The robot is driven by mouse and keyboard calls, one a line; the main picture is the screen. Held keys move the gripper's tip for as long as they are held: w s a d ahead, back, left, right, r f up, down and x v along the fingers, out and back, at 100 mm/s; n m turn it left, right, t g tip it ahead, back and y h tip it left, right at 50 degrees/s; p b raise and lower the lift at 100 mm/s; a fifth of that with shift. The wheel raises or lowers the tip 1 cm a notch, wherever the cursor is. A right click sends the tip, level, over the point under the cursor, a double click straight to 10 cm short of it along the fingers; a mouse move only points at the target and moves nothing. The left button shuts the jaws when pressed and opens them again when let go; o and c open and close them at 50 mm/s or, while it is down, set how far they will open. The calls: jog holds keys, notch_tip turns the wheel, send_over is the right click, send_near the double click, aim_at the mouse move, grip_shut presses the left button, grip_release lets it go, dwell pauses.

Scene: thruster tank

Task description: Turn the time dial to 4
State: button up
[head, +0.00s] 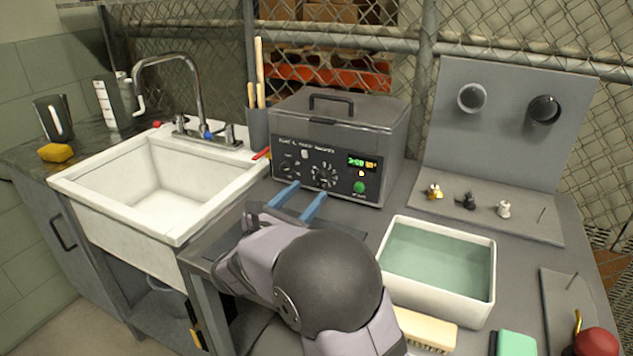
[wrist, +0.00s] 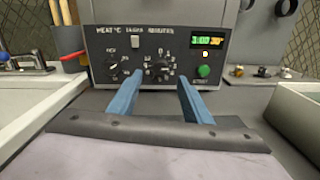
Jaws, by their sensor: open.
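The ultrasonic-cleaner-like grey box (head: 340,125) has a dark front panel with two knobs. The larger knob (head: 325,175), ringed by numbers, is likely the time dial; it also shows in the wrist view (wrist: 160,70). Its exact pointer setting is too small to read. My gripper (head: 306,191) is open, with two blue fingers in front of the panel. In the wrist view its fingertips (wrist: 160,80) flank the larger knob, apart from each other and holding nothing.
A lit display (wrist: 207,40) and green button (wrist: 203,71) are right of the larger knob. A white sink (head: 170,185) is to the left. A water-filled white tub (head: 395,282) and a grey panel stand (head: 505,135) are to the right.

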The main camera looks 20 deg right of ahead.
aim_at(320, 181)
jog(key=shift+x, duration=2.95)
jog(key=c, duration=1.1)
jog(key=shift+o, duration=0.2)
jog(key=shift+f+m+b, duration=0.2)
jog(key=shift+m+b, duration=0.2)
jog(key=shift+b, duration=0.1)
